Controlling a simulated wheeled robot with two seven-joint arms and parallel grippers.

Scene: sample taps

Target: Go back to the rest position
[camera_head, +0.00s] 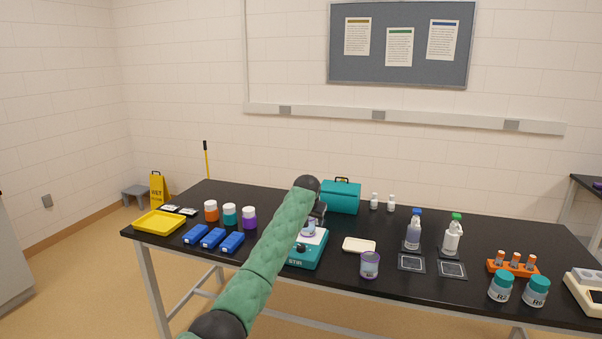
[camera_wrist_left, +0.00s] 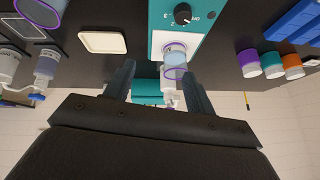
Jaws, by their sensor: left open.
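My left arm, green with black joints, reaches up across the middle of the head view. My left gripper (camera_head: 318,213) is just behind and above a teal stirrer (camera_head: 305,250) with a white top. A clear beaker with purple bands (camera_head: 309,229) stands on the stirrer. In the left wrist view the gripper's two fingers (camera_wrist_left: 160,72) are apart, and the beaker (camera_wrist_left: 175,56) shows beyond and between them. I cannot tell how far the fingertips are from it. The arm hides part of the stirrer. My right gripper is not in view.
Another purple-banded beaker (camera_head: 369,265) and a cream tray (camera_head: 359,245) are right of the stirrer. A teal case (camera_head: 341,197) is behind. Blue blocks (camera_head: 213,238), lidded jars (camera_head: 229,214) and a yellow tray (camera_head: 158,222) are left.

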